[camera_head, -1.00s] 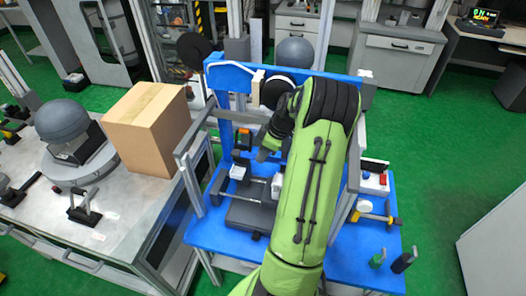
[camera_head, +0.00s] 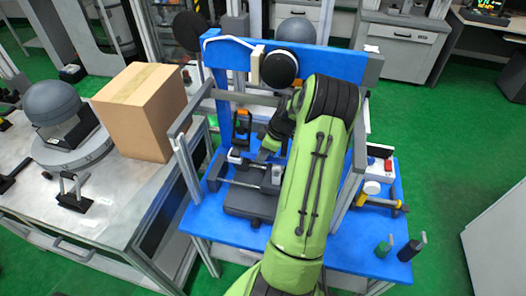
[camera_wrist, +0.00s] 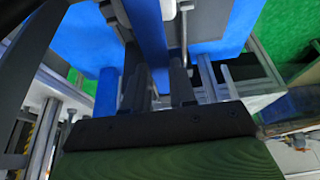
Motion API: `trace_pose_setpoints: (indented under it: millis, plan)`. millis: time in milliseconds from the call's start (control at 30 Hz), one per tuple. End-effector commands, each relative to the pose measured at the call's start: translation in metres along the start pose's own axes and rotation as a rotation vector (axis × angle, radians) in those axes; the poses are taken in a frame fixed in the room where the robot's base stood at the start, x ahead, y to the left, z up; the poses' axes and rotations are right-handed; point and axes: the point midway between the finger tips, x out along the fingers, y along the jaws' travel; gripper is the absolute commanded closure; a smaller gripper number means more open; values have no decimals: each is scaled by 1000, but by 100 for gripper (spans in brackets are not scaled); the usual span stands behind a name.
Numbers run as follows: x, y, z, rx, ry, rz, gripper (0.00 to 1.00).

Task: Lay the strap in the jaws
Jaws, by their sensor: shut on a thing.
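My gripper (camera_wrist: 159,86) is shut, with two dark fingers close together in the wrist view. A blue band (camera_wrist: 148,30) runs up from between them; it looks like the strap, though its held part is mostly hidden. In the head view my gripper (camera_head: 270,147) hangs above the blue bench, partly covered by my green arm. Below it is a dark grey vise-like fixture (camera_head: 248,203) with a bar and pale grey blocks, which look like the jaws. The strap cannot be made out in the head view.
A blue frame (camera_head: 345,62) with a round black disc (camera_head: 281,67) stands behind my arm. Grey rails flank the bench. A cardboard box (camera_head: 140,115) is on the left table. A yellow-handled tool (camera_head: 380,202) and small green and black items lie at the bench's right.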

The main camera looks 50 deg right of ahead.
Motion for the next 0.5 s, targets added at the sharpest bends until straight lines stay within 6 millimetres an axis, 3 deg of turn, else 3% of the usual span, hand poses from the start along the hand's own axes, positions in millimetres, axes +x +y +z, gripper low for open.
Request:
trace_pose_setpoints:
  millis: [200,233,400,500]
  plan:
    - [0,0,0,0,0,0,100]
    - [0,0,0,0,0,0,73]
    - [0,0,0,0,0,0,47]
    - [0,0,0,0,0,0,45]
